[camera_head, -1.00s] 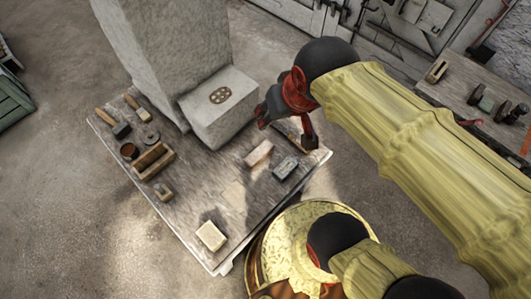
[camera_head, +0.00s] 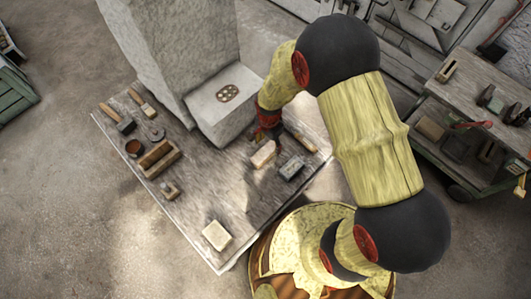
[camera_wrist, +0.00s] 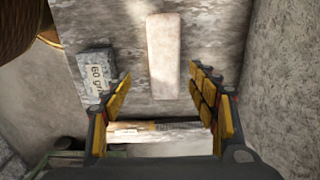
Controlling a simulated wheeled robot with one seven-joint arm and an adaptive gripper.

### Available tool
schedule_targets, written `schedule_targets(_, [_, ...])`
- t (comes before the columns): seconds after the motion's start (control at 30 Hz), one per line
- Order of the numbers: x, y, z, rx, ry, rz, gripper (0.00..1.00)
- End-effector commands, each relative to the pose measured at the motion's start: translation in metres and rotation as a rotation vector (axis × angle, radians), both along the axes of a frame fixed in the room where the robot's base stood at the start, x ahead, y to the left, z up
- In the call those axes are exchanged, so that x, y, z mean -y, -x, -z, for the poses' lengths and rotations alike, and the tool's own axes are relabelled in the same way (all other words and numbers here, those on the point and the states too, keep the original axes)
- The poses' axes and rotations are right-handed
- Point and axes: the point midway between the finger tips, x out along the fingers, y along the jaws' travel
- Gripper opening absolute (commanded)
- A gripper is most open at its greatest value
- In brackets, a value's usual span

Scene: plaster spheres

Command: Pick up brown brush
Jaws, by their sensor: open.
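My gripper (camera_wrist: 159,75) is open and empty, pointing down over the table's right part; in the head view it is a dark shape (camera_head: 264,132) partly hidden by my arm. A long, thin, tan-brown thing (camera_wrist: 155,127), possibly the brown brush, lies crosswise in the wrist view, below the fingertips and between the fingers. In the head view a brown strip (camera_head: 303,140) lies near the table's right corner, apparently the same thing. Its bristles cannot be made out. Two other brushes with wooden handles (camera_head: 110,112) (camera_head: 136,96) lie at the table's far left.
A pale pinkish block (camera_wrist: 163,55) and a grey block with lettering (camera_wrist: 97,75) lie close by. A large stone block (camera_head: 222,107) stands beside my gripper. The table's (camera_head: 215,195) front middle is mostly clear, with a cream block (camera_head: 216,236) near the edge.

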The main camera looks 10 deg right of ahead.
Motion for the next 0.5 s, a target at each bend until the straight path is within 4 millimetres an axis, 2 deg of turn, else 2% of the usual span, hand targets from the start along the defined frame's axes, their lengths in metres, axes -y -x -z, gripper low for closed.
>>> schedule_targets(0.1, [-0.001,0.001,0.015,-0.003,0.001,0.002,0.59])
schedule_targets(0.37, [-0.004,0.0,0.036,-0.002,0.0,-0.001,0.59])
schedule_targets(0.5, [-0.011,-0.001,0.056,-0.002,0.0,-0.001,0.59])
